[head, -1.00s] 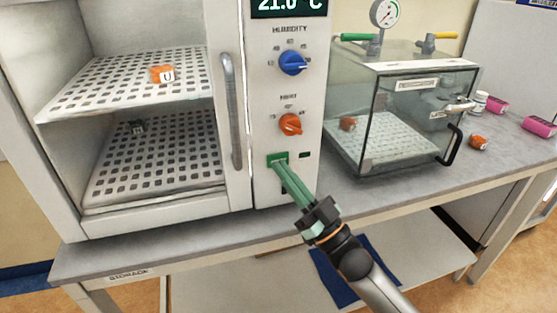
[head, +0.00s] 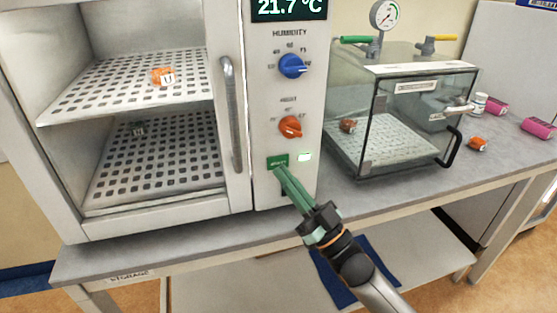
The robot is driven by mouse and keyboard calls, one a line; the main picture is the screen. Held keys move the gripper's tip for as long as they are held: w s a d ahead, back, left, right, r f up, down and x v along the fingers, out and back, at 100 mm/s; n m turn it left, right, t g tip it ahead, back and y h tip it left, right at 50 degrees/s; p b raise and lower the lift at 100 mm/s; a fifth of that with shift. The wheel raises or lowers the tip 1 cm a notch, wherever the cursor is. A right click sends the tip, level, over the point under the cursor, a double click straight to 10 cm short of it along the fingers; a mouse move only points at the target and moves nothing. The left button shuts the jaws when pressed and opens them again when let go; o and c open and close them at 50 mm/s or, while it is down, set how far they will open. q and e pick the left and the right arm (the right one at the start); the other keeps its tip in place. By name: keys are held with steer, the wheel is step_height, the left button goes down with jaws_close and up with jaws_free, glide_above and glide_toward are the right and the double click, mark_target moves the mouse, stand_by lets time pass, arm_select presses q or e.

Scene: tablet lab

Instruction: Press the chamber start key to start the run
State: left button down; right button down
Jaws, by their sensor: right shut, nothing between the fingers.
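The green start key (head: 275,160) is low on the chamber's white control panel (head: 262,125). The small lamp (head: 304,157) to its right is lit pale green. The display (head: 289,8) above reads 21.7 °C. My right gripper (head: 280,172) is shut and empty, its green fingertips at the lower edge of the key. I cannot tell whether they touch it. The tips hide the lower part of the key. My left gripper is not in view.
The chamber's perforated shelves show at left, with an orange bottle (head: 162,77) on the upper one. A handle (head: 232,112), a blue knob (head: 292,65) and an orange knob (head: 290,126) are nearby. A clear box (head: 410,120) stands at right, with bottles (head: 538,128) beyond it.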

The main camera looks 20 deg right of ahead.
steer(key=shift+s, duration=0.15)
steer(key=s+p, duration=0.2)
steer(key=s, duration=0.3)
steer(key=shift+d, duration=0.1)
stand_by(0.3)
stand_by(0.5)
step_height(320, 180, down, 9)
steer(key=m+g+h+p, duration=0.2)
steer(key=m+h, duration=0.1)
steer(key=h, duration=0.3)
steer(key=s+d+f+m+g+h+p, duration=0.1)
steer(key=s+f+g+h, duration=0.1)
steer(key=s+f+g, duration=0.3)
steer(key=s+d+f+g+h+p, duration=0.1)
steer(key=s+f+g, duration=0.4)
steer(key=s+f, duration=0.6)
step_height(320, 180, down, 5)
steer(key=h+p, duration=0.1)
steer(key=h, duration=0.1)
steer(key=shift+s+d+m+h, duration=0.3)
steer(key=shift+s+m, duration=0.1)
